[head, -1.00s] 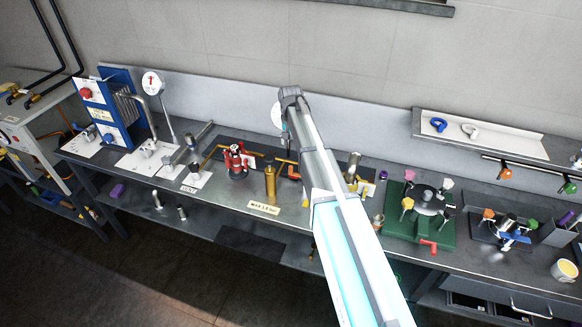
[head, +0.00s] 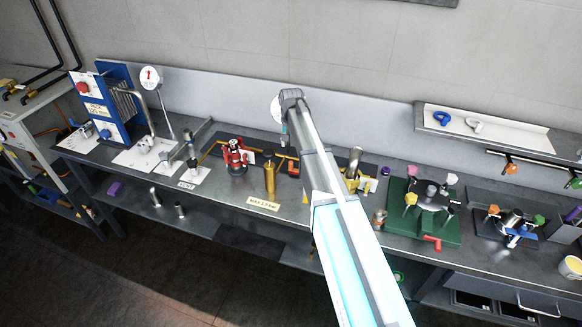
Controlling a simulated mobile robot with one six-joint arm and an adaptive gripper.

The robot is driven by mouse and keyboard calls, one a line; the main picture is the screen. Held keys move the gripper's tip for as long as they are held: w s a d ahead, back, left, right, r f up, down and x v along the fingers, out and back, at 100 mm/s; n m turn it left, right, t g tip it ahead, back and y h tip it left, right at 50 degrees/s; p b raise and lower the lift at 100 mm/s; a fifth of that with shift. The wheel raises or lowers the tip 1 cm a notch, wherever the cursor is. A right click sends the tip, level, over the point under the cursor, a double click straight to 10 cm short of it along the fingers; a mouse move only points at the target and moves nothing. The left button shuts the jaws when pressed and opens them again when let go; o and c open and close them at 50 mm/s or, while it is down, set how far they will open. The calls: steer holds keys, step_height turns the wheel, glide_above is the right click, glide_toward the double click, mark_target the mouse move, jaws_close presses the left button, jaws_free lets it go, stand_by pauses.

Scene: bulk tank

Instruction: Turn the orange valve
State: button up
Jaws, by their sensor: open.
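Several orange parts show, and I cannot tell which one is the valve. An orange lever (head: 293,167) sits at mid-bench on a pipe, just left of my forearm. An orange round knob (head: 511,168) hangs from the dark rail under the right shelf. A smaller orange knob (head: 493,210) is on a small multi-handled fixture at the right of the bench. My arm reaches up from the bottom over the middle of the bench, bending down at its far end. My gripper's fingers do not show; my forearm appears to hide them.
A red valve body (head: 235,158) and a brass cylinder (head: 270,178) stand left of my arm. A green plate (head: 400,229) with several coloured knobs lies right of it. A blue panel unit (head: 121,105) stands far left. A wall shelf (head: 490,127) overhangs the right side.

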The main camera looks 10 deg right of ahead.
mark_target(291, 162)
steer(key=shift+f+b, duration=4.7)
steer(key=shift+f, duration=0.25)
jaws_close()
